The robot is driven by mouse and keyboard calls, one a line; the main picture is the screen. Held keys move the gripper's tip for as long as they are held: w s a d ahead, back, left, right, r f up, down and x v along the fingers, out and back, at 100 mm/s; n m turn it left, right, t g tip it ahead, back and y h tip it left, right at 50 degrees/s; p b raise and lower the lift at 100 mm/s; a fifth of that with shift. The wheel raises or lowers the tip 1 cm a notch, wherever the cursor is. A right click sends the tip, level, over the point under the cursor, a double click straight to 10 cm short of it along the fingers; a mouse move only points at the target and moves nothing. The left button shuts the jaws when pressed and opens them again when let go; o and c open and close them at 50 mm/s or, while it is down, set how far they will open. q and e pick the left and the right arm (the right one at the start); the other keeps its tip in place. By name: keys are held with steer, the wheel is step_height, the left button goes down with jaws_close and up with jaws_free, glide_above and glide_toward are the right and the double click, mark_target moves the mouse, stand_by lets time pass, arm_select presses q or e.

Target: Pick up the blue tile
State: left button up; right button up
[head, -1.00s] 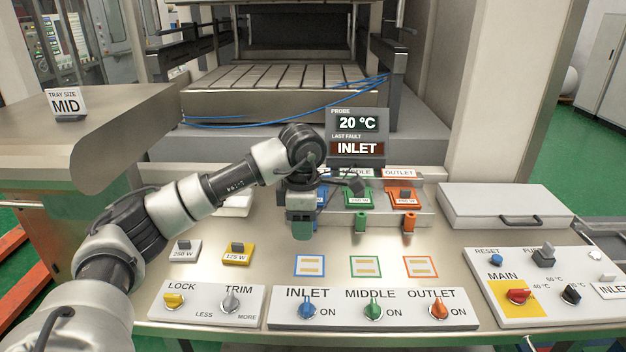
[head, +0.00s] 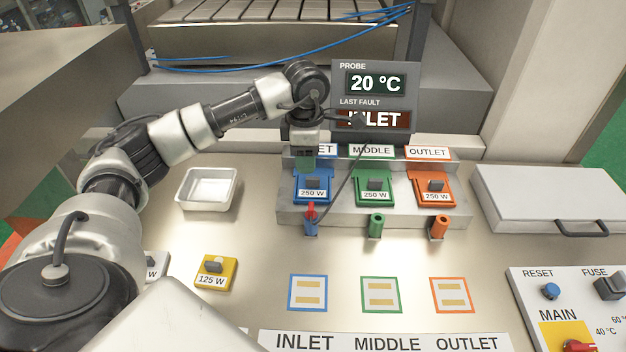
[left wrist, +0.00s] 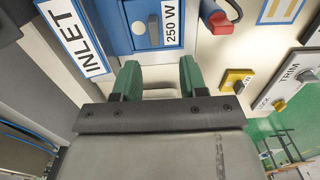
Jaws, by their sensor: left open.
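The blue tile (head: 313,188), marked 250 W and with a grey grip block, sits in the INLET place of the raised metal rack (head: 390,216). In the left wrist view the blue tile (left wrist: 172,38) lies just beyond the fingertips, beside the INLET label. My left gripper (head: 304,158) has green fingers and hangs over the label, just behind the tile in the picture. It is open and empty; the fingers also show in the left wrist view (left wrist: 159,76). It partly hides the INLET label. My right gripper is not in view.
A green tile (head: 375,191) and an orange tile (head: 435,192) stand in the same rack. A red probe (head: 311,211) with a dark cable is at the blue socket. A white tray (head: 207,188) and a yellow 125 W tile (head: 215,272) lie left. The probe display (head: 376,95) stands behind.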

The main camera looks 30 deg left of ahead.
mark_target(308, 178)
arm_select(q)
steer(key=shift+s+f, duration=0.1)
steer(key=shift+f, duration=0.7)
steer(key=f+p, duration=0.1)
steer(key=f, duration=0.2)
steer(key=f+p, duration=0.1)
steer(key=shift+w+a+f+p, duration=0.1)
steer(key=shift+w+f+p, duration=0.05)
steer(key=shift+w+p, duration=0.25)
steer(key=shift+f, duration=0.65)
steer(key=shift+c, duration=0.7)
jaws_close()
